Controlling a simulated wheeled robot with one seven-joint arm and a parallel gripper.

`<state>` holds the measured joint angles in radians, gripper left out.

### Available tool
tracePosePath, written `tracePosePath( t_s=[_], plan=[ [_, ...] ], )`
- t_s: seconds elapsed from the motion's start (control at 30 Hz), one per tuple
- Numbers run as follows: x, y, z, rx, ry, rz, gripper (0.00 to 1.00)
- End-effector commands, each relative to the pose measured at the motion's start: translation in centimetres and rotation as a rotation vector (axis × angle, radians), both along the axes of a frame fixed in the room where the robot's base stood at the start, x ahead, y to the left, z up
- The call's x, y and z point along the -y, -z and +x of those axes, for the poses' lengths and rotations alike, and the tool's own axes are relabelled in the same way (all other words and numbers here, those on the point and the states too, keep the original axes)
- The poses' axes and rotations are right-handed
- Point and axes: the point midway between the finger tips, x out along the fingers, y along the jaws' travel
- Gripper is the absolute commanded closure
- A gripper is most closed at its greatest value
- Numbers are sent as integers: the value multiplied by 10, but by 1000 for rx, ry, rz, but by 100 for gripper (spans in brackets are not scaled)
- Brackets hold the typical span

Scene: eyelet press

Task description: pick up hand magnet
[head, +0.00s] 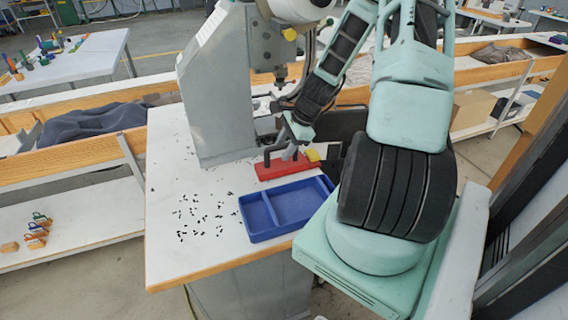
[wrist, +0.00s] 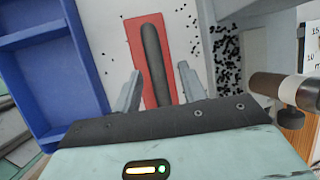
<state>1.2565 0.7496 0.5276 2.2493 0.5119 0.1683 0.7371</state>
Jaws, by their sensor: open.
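The hand magnet (head: 272,172), a red block with a dark bar handle, lies on the white table just behind the blue tray. In the wrist view its red plate (wrist: 134,38) and dark handle (wrist: 152,55) show ahead of my gripper (wrist: 160,75). My gripper is open, its two fingers on either side of the handle's line in that view. In the head view my gripper (head: 291,152) is over the magnet, partly hidden by my arm. I cannot tell whether the fingers touch the handle; nothing appears gripped.
A blue divided tray (head: 262,218) stands in front of the magnet; its wall (wrist: 85,55) is at left in the wrist view. Small black pieces (head: 200,212) lie scattered on the white table (head: 175,255). The grey press (head: 215,90) rises behind. A yellow piece (head: 313,155) is beside the magnet.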

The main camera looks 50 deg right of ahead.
Motion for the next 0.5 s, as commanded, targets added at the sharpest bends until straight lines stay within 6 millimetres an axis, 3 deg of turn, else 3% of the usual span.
tracePosePath(
  t_s=[0.07, 0.1, 0.23, 0.5],
  plan=[
    [0, 0, 0, 0, 0, 0, 58],
    [0, 0, 0, 0, 0, 0, 64],
    [0, 0, 0, 0, 0, 0, 100],
    [0, -1, 0, 0, 1, -1, 100]
  ],
)
